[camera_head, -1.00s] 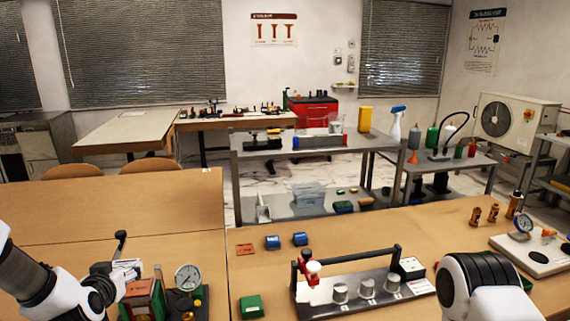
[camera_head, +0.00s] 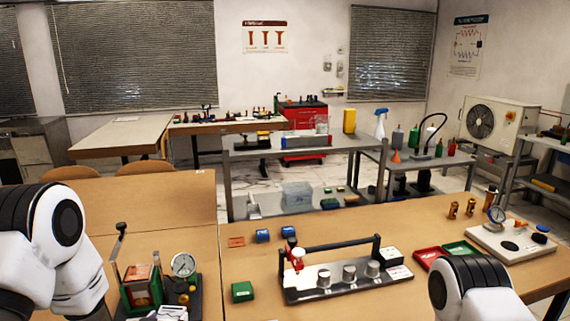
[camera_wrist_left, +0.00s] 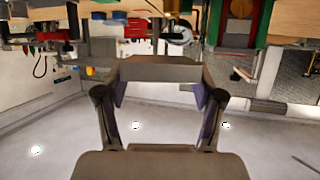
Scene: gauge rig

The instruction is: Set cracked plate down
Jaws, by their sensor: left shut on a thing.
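My left gripper (camera_wrist_left: 160,92) is shut on a flat grey-brown piece, which I take to be the cracked plate (camera_wrist_left: 160,71). The plate spans the gap between both fingers in the left wrist view. Any crack is too small to tell. In the head view only a pale part of this gripper shows at the bottom edge, in front of the green and red fixture (camera_head: 140,287); the plate cannot be made out there. My right gripper is out of view; only a white part of that arm shows at lower right.
A dial gauge (camera_head: 183,265) stands beside the fixture. A grey rig with a handle and several knobs (camera_head: 348,273) is on the bench. A red tray (camera_head: 430,257) and a green tray (camera_head: 459,249) lie right of it. A green block (camera_head: 242,291) lies between fixture and rig.

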